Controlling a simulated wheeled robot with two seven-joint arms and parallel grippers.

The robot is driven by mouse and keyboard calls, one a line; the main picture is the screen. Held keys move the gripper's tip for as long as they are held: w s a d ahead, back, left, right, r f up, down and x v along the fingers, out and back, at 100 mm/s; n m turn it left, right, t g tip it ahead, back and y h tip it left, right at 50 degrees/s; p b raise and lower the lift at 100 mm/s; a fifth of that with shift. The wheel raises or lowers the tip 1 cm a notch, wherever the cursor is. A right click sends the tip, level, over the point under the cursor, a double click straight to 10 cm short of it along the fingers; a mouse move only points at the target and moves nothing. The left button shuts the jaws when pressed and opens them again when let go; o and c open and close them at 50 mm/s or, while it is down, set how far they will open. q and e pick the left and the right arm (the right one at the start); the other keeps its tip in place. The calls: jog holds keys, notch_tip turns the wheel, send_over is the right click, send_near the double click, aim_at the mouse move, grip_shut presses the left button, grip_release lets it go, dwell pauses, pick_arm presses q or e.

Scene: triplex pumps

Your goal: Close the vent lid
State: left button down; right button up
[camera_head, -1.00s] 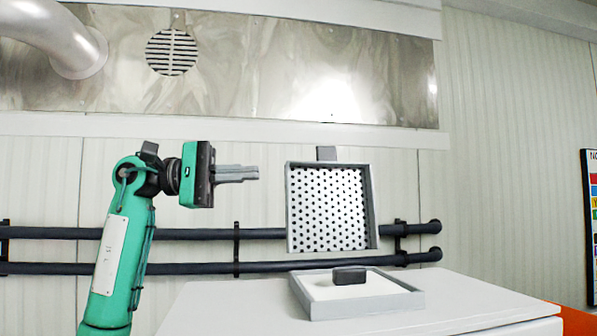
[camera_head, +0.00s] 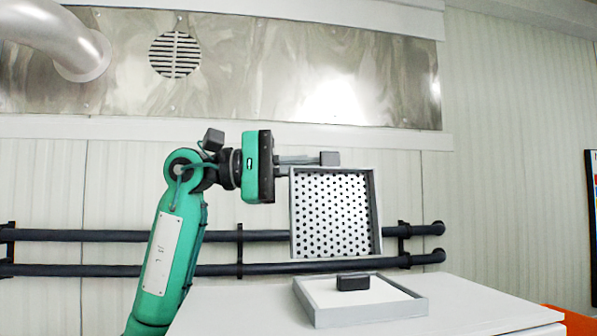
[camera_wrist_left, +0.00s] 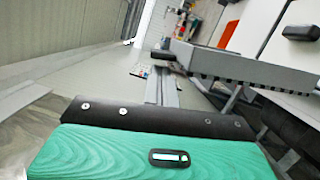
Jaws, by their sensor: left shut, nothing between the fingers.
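The vent lid (camera_head: 332,213), a grey-framed panel with a white, black-dotted face, stands raised and upright above its base frame (camera_head: 318,312) in the head view. A small grey tab (camera_head: 329,158) sticks up from its top edge. My left gripper (camera_head: 312,160) is shut and empty, pointing right at the lid's top edge by the tab. Whether it touches the tab, I cannot tell. In the left wrist view the closed fingers (camera_wrist_left: 162,82) lie beside the lid's grey edge (camera_wrist_left: 240,66). My right gripper is not in view.
A dark block (camera_head: 353,282) sits on the base frame, on the white cabinet top (camera_head: 240,310). Two dark pipes (camera_head: 120,236) run along the wall behind the lid. The air left of the lid is taken by my left arm.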

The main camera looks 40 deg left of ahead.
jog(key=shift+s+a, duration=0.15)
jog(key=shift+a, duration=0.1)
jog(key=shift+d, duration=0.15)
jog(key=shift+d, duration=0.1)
